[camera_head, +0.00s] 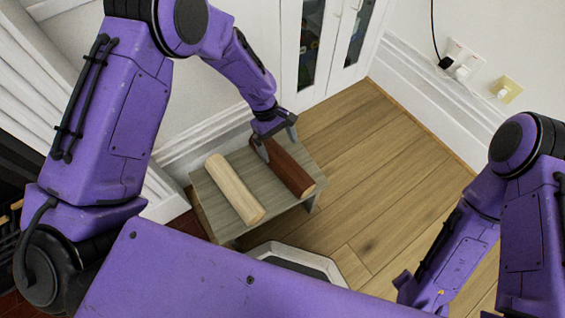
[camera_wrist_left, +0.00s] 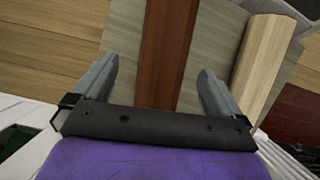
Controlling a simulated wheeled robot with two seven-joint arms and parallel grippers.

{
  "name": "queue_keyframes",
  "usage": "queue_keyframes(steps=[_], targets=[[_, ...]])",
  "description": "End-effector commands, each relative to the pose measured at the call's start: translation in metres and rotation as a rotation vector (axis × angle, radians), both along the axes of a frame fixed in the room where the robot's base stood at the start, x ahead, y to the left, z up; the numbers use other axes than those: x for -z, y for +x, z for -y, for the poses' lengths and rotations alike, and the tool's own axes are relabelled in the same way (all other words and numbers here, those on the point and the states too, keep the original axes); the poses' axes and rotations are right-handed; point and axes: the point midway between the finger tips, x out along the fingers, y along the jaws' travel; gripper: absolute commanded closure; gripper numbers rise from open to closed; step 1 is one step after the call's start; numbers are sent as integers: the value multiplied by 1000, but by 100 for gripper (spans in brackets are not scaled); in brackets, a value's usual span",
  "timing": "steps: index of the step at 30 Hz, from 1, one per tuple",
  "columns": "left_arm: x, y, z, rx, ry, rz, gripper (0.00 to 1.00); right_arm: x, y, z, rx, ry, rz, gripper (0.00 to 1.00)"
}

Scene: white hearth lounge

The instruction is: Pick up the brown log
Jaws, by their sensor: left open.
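The brown log (camera_head: 290,168) lies on a small grey-wood table (camera_head: 227,221), to the right of a pale log (camera_head: 234,188). My left gripper (camera_head: 277,146) is open above the far end of the brown log. In the left wrist view the brown log (camera_wrist_left: 165,55) runs between the two open fingers (camera_wrist_left: 158,85), with a gap on each side. The pale log (camera_wrist_left: 262,62) shows to the right there, outside the fingers. My right arm is at the right of the head view, and its gripper cannot be made out.
A white cabinet with glass doors (camera_head: 335,40) and a white wall stand behind the table. Wooden floor (camera_head: 385,165) is clear to the right. Sockets with plugs (camera_head: 463,68) are on the right wall.

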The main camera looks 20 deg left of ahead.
Motion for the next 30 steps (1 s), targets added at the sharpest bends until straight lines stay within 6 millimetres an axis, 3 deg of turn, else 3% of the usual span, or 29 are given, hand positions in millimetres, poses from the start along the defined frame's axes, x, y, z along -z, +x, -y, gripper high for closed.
queue_keyframes(steps=[1, 12, 19, 20, 27, 30], targets=[[13, -3, 2, -1, 1, -1, 0, 8, 0, 0, 0, 0, 0, 57], [68, -15, 13, 4, 2, -1, 0, 36, 0, 0, 0, 0, 0, 57], [69, -15, 16, 4, 1, 2, 0, 34, 0, 0, 0, -1, 1, 57], [69, -15, 16, 4, 1, 1, 6, 34, 0, 0, 0, -1, 1, 57], [69, -15, 16, 4, 1, 2, 85, 34, 0, 0, 0, -1, 1, 57], [68, -14, 16, 5, 1, 3, 88, 34, 0, 0, 0, 0, 1, 57]])
